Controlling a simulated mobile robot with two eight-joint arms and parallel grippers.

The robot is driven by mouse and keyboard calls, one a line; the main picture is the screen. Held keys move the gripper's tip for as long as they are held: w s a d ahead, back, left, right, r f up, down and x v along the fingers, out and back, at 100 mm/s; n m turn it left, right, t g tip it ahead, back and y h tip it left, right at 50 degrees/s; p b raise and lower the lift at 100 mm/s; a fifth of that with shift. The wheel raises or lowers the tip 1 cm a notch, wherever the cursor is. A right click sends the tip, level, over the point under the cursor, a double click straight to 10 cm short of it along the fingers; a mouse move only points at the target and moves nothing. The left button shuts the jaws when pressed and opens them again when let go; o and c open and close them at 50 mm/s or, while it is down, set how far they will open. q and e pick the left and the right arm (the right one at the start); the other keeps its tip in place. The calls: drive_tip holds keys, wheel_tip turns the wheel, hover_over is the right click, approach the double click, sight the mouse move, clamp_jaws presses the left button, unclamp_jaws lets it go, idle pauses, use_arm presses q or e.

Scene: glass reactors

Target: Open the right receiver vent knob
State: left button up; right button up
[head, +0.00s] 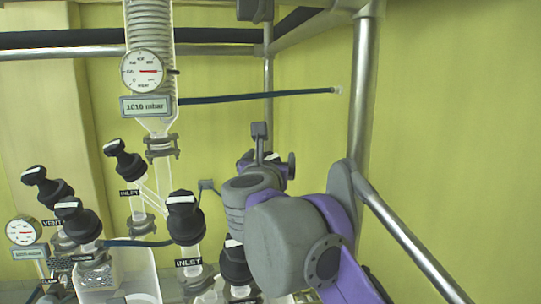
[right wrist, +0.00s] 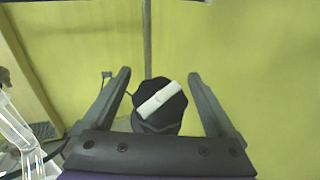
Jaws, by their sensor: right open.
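The vent knob (right wrist: 172,111), black with a white bar set at a slant across its top, shows in the right wrist view. My right gripper (right wrist: 158,73) is open, with one finger on each side of the knob in that view. A gap shows between the knob and each finger. I cannot tell how far the knob is along the fingers' depth. In the head view my right gripper (head: 263,159) is small and partly behind my grey and purple arm. I cannot pick out this knob there. My left gripper is not in view.
Several black knobs stand to the left in the head view, among them an INLET knob (head: 184,217) and a VENT knob (head: 47,188). A pressure gauge (head: 142,71) hangs above. A metal post (head: 362,90) stands to the right, and a thin blue tube (head: 250,96) runs across.

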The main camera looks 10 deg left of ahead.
drive_tip(key=shift+w, duration=0.15)
drive_tip(key=c, duration=1.4)
drive_tip(key=shift+r+n+y, duration=0.15)
drive_tip(key=shift+n+y, duration=0.45)
drive_tip(key=shift+y, duration=0.1)
drive_tip(key=n+y+p, duration=0.1)
drive_tip(key=n+g+y+p, duration=0.1)
drive_tip(key=n, duration=0.1)
drive_tip(key=n+y, duration=0.1)
drive_tip(key=y, duration=0.1)
drive_tip(key=shift+a+r+p, duration=0.15)
drive_tip(key=shift+a+p, duration=0.2)
drive_tip(key=shift+p, duration=0.05)
drive_tip(key=shift+a+f+n+g+y, duration=0.2)
drive_tip(key=shift+n+g+y, duration=0.25)
drive_tip(key=shift+n, duration=0.25)
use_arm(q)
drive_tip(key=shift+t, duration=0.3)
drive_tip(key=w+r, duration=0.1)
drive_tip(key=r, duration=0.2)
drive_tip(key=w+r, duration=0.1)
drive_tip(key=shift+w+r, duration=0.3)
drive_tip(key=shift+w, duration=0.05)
use_arm(e)
drive_tip(key=shift+f, duration=0.1)
drive_tip(key=o, duration=1.4)
drive_tip(key=shift+s, duration=0.2)
